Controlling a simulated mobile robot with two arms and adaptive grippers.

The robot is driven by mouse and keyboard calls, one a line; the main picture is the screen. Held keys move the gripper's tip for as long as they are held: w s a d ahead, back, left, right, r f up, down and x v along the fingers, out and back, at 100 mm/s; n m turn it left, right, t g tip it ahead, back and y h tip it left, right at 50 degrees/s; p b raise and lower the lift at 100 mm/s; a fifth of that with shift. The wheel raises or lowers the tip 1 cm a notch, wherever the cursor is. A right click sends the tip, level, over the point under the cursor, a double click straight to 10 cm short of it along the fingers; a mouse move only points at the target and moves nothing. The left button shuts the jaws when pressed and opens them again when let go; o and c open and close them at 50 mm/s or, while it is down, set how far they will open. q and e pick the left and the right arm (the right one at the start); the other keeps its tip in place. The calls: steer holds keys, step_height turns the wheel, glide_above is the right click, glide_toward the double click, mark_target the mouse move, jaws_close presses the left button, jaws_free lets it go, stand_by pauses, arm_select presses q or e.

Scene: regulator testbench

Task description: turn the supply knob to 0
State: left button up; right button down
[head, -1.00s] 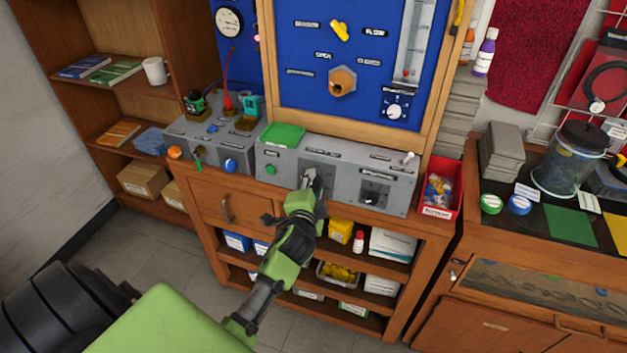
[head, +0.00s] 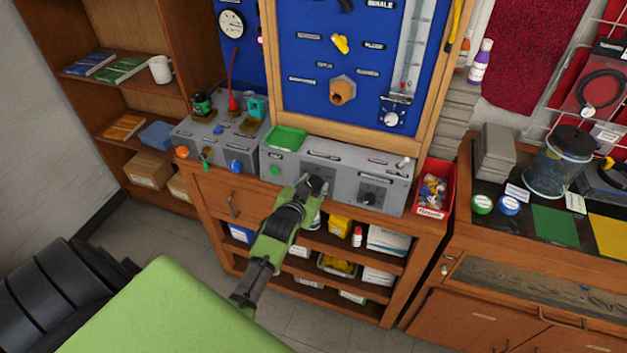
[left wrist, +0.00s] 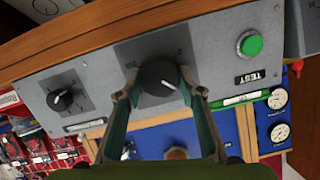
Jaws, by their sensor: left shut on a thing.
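The grey control box (head: 340,160) on the wooden bench carries two black knobs. My left gripper (head: 316,183) is at the left knob and hides it in the head view. In the left wrist view that knob (left wrist: 158,78) sits between the fingers of my left gripper (left wrist: 158,84), which is shut on its sides. A white mark on the knob points to the lower right there. The other knob (head: 368,198) is free and also shows in the left wrist view (left wrist: 65,98). The label of the held knob is not readable. My right gripper is out of view.
A green button (left wrist: 249,43) marked TEST and a small toggle (head: 403,163) are on the same box. A green tray (head: 287,138) lies on top of it. A red bin (head: 434,188) stands close on the right. Shelves are below.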

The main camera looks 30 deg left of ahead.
arm_select(q)
steer(key=n+p, duration=0.1)
steer(key=n, duration=0.2)
steer(key=shift+s+a+h, duration=0.1)
steer(key=shift+a+h, duration=0.05)
steer(key=shift+h, duration=0.25)
steer(key=n, duration=0.1)
steer(key=n+h, duration=0.1)
steer(key=n, duration=0.1)
steer(key=shift+a+f+t+p, duration=0.1)
steer(key=shift+f+t+p, duration=0.1)
steer(key=shift+t+p, duration=0.1)
steer(key=n+b, duration=0.1)
steer(key=n, duration=0.2)
steer(key=shift+f+t+h, duration=0.15)
steer(key=shift+t+h, duration=0.15)
steer(key=shift+s+n+t+b, duration=0.1)
steer(key=shift+n+t+b, duration=0.2)
steer(key=shift+n+b, duration=1.25)
steer(key=shift+n+h+p, duration=0.3)
steer(key=shift+n+p, duration=0.2)
steer(key=shift+n, duration=0.15)
steer(key=o, duration=1.1)
steer(key=shift+a, duration=0.1)
